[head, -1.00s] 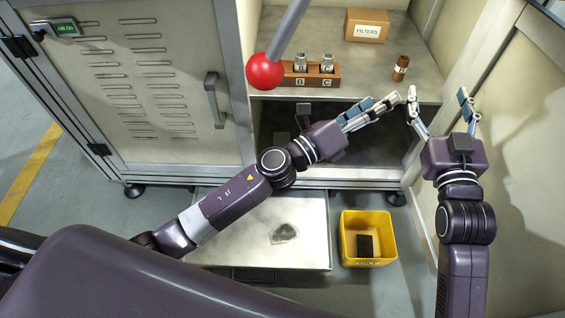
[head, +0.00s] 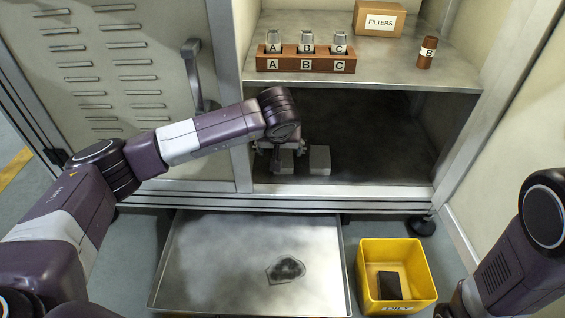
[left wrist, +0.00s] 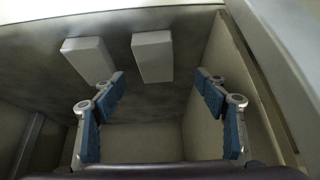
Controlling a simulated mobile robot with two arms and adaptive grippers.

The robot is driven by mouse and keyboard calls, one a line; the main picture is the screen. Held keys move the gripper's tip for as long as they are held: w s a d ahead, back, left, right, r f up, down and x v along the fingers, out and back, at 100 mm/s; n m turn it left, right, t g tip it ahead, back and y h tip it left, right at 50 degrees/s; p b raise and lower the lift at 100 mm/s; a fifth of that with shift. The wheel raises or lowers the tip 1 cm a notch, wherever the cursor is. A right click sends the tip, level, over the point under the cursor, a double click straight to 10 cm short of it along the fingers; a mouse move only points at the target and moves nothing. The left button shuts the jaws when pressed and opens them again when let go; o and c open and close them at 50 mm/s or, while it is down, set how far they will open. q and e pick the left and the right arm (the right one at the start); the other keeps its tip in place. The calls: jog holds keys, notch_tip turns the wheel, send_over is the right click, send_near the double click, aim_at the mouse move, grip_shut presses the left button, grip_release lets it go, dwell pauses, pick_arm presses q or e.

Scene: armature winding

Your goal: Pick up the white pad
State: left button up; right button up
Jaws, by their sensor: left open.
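Two pale blocks lie on the dark floor of the lower compartment, side by side with a gap. In the head view the right one (head: 319,159) shows clearly, and the left one (head: 285,162) is partly hidden by my left gripper (head: 274,157). The left wrist view shows both, a left block (left wrist: 89,57) and a right block (left wrist: 153,56). I cannot tell which is the white pad. My left gripper (left wrist: 160,95) is open and empty, its blue-padded fingers spread apart. My right gripper is out of view; only my right arm shows.
The shelf above carries a brown rack (head: 306,64) with tubes, a FILTERS box (head: 380,18) and a brown cylinder (head: 427,53). Below stand a metal tray (head: 215,270) with a dark patch and a yellow bin (head: 424,285) holding a black block.

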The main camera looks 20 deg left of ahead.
aim_at(283, 157)
pick_arm(q)
jog(key=shift+b+x, duration=0.5)
jog(key=shift+x, duration=0.55)
jog(key=f+b, duration=0.1)
jog(key=w+f+b, duration=0.1)
jog(key=f+b, duration=0.1)
jog(key=b, duration=0.1)
jog(key=shift+w+d+f, duration=0.1)
jog(key=shift+w, duration=0.2)
jog(key=shift+w+f+b, duration=0.45)
jog(key=shift+b, duration=0.05)
jog(key=shift+r, duration=0.1)
jog(key=shift+c, duration=0.4)
jog(key=c, duration=1)
